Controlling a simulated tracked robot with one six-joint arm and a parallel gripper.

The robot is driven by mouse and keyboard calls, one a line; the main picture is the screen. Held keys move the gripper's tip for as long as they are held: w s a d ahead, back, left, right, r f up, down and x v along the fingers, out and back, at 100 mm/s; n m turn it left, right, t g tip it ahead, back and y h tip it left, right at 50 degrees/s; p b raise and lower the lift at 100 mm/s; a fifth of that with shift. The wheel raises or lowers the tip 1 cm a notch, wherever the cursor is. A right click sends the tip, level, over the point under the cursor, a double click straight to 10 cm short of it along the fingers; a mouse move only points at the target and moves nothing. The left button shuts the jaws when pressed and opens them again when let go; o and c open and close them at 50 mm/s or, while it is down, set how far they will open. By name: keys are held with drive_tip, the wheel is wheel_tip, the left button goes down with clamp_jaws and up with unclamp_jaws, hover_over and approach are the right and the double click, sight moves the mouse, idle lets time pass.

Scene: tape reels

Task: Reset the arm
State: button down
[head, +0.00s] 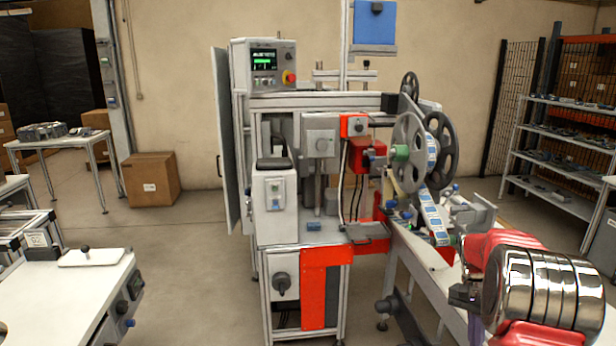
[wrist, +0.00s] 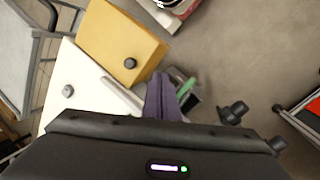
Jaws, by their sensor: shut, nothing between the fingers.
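My gripper (wrist: 168,84) shows in the wrist view as two purple fingers lying together at the middle, with nothing visible between them. The wrist camera looks down past the fingers at the floor and nearby equipment. In the head view, my red and chrome arm reaches in at the lower right, in front of the bench beside the machine. The gripper's fingers cannot be made out clearly there.
The labelling machine (head: 300,180) stands in the middle, with tape reels (head: 440,150) on its right. A white-topped bench (head: 70,290) is at lower left. Grey floor is open at upper right.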

drive_tip(key=s+a+r+n+t, duration=0.4)
drive_tip(key=s+a+r, duration=0.5)
drive_tip(key=a, duration=0.5)
drive_tip(key=s+a+r+n+t, duration=0.5)
drive_tip(key=s+a+r+n, duration=0.2)
drive_tip(key=s+a, duration=0.7)
wheel_tip(320, 180, up, 2)
drive_tip(key=shift+a+r+y, duration=0.15)
drive_tip(key=shift+y, duration=0.15)
drive_tip(key=shift+s, duration=0.1)
